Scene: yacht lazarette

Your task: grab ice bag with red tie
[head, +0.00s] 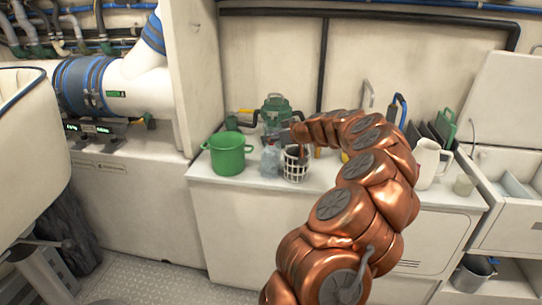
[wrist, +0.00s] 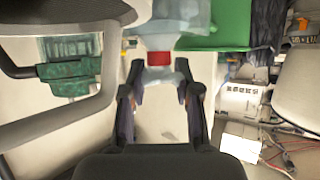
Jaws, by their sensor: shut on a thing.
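In the head view my gripper (head: 284,138) is small and dark, above the bag. The tie cannot be made out there.
The counter's front strip is clear.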

